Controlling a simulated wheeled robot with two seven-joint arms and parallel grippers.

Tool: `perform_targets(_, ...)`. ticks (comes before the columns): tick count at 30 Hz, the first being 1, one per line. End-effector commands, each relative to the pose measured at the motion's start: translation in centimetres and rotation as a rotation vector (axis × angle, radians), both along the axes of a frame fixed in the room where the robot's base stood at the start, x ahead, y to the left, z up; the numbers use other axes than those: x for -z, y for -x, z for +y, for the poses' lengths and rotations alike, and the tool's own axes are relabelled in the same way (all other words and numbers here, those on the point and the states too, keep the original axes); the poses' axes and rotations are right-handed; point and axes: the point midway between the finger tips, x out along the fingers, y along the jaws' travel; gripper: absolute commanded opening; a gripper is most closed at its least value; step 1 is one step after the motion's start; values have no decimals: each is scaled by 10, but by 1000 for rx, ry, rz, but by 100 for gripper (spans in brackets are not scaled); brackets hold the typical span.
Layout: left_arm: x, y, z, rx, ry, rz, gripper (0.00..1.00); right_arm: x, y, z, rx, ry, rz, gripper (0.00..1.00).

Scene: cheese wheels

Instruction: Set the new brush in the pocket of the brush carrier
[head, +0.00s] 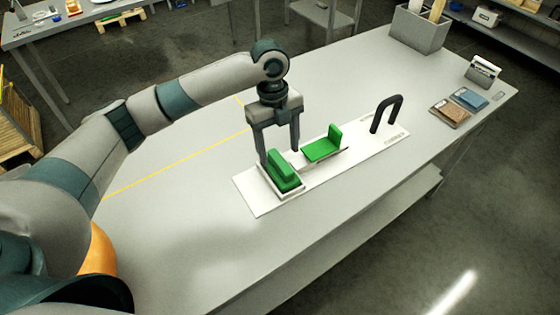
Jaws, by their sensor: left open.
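A green block with a raised grip (285,179), which looks like the new brush, sits in a low white holder at the left end of a white board (260,203). A green L-shaped piece (322,150) with an upright end stands further along the board; it may be the brush carrier, but I cannot make out a pocket. My left gripper (280,155) points down, open, at the back of the green block. I cannot tell whether its fingers touch the block. My right gripper is out of view.
A black arched handle (387,113) stands at the board's far right end. Brown and blue pads (450,113), a card holder (482,71) and a grey bin (418,31) stand at the table's right end. The grey table (180,225) is clear left of the board.

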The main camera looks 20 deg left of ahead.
Motion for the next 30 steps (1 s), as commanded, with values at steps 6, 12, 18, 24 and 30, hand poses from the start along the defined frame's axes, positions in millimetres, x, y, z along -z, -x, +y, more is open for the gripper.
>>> perform_targets(6, -37, -5, 5, 0, 0, -4, 64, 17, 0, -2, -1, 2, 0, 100)
perform_targets(12, -60, -7, 7, -1, 1, -1, 64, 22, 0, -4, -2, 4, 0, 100)
perform_targets(18, -68, -7, 8, -1, -1, 1, 64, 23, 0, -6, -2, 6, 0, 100)
perform_targets(24, -68, -7, 8, -1, -1, 1, 64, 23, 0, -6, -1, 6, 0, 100)
perform_targets(30, -68, -7, 8, -1, -1, 1, 64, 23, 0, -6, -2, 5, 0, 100)
